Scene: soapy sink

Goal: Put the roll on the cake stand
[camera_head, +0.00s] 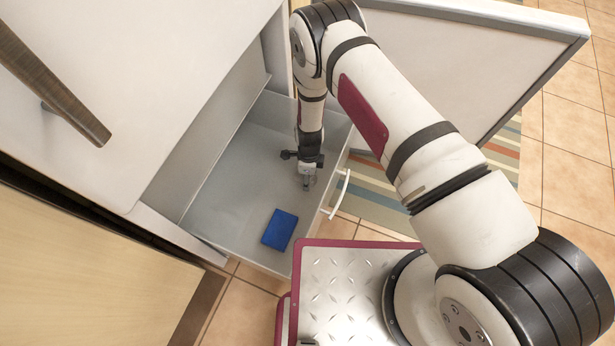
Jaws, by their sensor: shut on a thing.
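My gripper (307,180) points down inside the open drawer, near its front wall. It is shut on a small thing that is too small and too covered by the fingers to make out. I cannot tell whether this is the roll. No roll can be recognised elsewhere in the head view, and no cake stand is in view.
The open grey drawer (222,178) holds a blue box (280,230) near its front. A white handle (340,194) is on the drawer front. An open white door (465,55) stands behind my arm. A striped rug (372,190) lies on the tiled floor.

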